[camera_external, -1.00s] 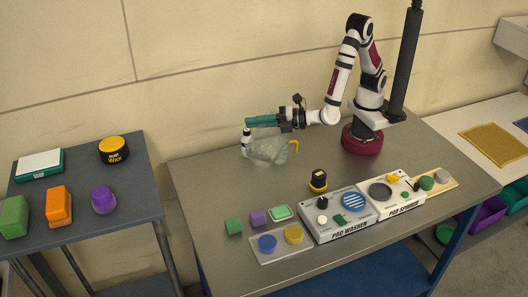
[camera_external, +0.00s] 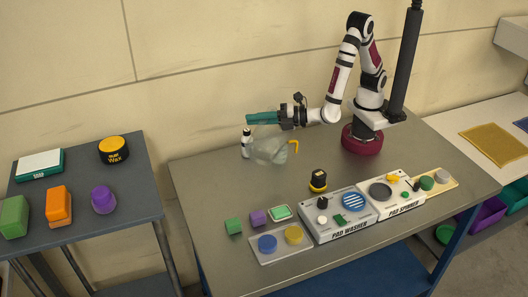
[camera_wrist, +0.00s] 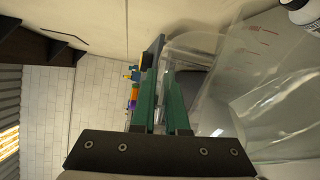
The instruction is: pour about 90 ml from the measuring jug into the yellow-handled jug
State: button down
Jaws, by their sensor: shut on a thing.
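My gripper (camera_external: 262,118) has teal fingers and reaches left over the table, just above the clear vessels. The yellow-handled jug (camera_external: 293,147) shows its yellow handle below my gripper. Clear jug walls overlap left of that handle, so the two jugs are hard to separate. In the wrist view the teal fingers (camera_wrist: 165,105) are close together, with a clear curved wall (camera_wrist: 190,45) beside and behind them. A larger clear jug wall with red marks (camera_wrist: 262,45) stands tilted in that view at right. My gripper is shut on what seems to be the measuring jug; its grip point is mostly hidden. Liquid levels cannot be read.
A black-and-yellow item (camera_external: 318,181), the pad washer (camera_external: 340,222) and pad spinner (camera_external: 398,193) are nearer the front. The table's left part is clear.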

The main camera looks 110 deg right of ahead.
aim_at(256, 144)
jog(key=w+a+f+n, duration=0.1)
jog(key=f, duration=0.1)
jog(key=w+a+f+n+g, duration=0.1)
jog(key=w, duration=0.1)
jog(key=shift+w+a+f, duration=0.1)
jog(key=shift+a+f, duration=0.3)
jog(key=shift+w+a+f+n+g+h+b, duration=0.15)
jog(key=shift+f+n+g+b, duration=0.1)
jog(key=shift+f, duration=0.15)
jog(key=shift+w+a+f+n+g+h+b, duration=0.1)
jog(key=shift+w+f+n+g, duration=0.05)
jog(key=shift+f+n, duration=0.2)
jog(key=shift+w+a+f+n+g+h+b, duration=0.1)
jog(key=shift+w+a+f+n+g+b, duration=0.1)
jog(key=shift+f, duration=0.25)
dwell(0.5)
